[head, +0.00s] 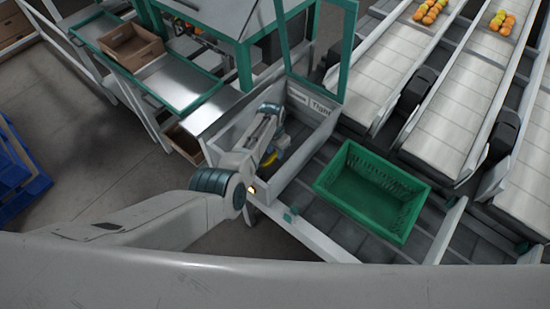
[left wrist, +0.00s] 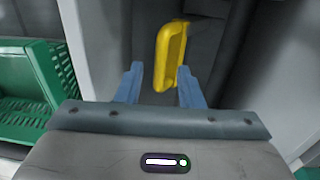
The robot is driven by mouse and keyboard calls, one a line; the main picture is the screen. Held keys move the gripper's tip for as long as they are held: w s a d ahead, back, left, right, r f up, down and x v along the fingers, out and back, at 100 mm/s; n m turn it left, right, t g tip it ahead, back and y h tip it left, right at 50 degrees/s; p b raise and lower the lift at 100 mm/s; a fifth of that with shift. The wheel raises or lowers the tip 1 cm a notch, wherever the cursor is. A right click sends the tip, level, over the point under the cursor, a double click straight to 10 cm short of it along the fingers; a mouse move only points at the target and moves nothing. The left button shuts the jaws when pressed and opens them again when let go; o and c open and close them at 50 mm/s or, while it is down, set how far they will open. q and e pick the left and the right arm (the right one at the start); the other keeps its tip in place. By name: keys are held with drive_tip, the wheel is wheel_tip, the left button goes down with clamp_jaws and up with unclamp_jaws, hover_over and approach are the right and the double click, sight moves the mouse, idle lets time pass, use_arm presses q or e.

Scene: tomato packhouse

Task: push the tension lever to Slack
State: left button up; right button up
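The tension lever shows a yellow handle (left wrist: 172,55) in the left wrist view, inside a grey recess. A small part of the yellow handle (head: 271,158) also shows in the head view, partly hidden by my left arm. In the head view a label panel (head: 310,102) on the housing reads "Tight" on the right; the left word is too small to read surely. My right gripper is not in view.
A green crate (head: 371,190) sits right of the lever housing; its side (left wrist: 38,85) shows at left in the wrist view. Grey housing walls stand close around the handle. Conveyors (head: 455,95) with tomatoes run at upper right. A brown box (head: 130,47) stands on the bench at upper left.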

use_arm(q)
drive_tip(key=shift+f+b, duration=0.4)
drive_tip(key=shift+f, duration=0.45)
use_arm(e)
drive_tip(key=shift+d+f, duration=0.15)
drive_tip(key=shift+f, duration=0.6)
use_arm(q)
drive_tip(key=shift+r, duration=0.1)
clamp_jaws()
